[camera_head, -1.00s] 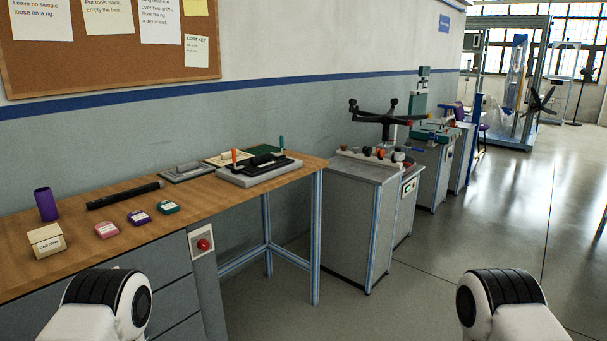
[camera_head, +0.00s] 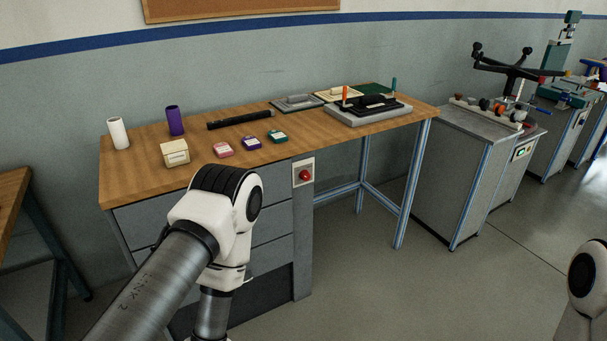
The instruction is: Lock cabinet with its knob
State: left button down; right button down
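A grey cabinet with drawers (camera_head: 273,225) stands under the left part of the wooden bench. On the upper right of its front, a round red knob (camera_head: 305,175) sits on a pale plate (camera_head: 304,164). Whether the knob is turned to locked cannot be told. My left arm crosses in front of the cabinet and hides part of its drawers; an open dark space shows low on the cabinet front. My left gripper is below the picture. Only a joint of my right arm shows at the right edge; its gripper is out of view.
The wooden bench top (camera_head: 180,185) carries a white cylinder (camera_head: 118,133), a purple cup (camera_head: 175,121), a cream box (camera_head: 175,153), small coloured boxes and a black bar (camera_head: 240,119). A grey machine cabinet (camera_head: 460,180) stands right. Floor is clear between.

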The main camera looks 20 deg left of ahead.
aim_at(305, 176)
jog(key=i+l+u, duration=0.2)
jog(key=i+l, duration=0.3)
jog(key=i+l+u, duration=0.2)
jog(key=i+l, duration=0.35)
jog(key=i+l+u, duration=0.2)
jog(key=i+l, duration=0.3)
jog(key=l, duration=0.15)
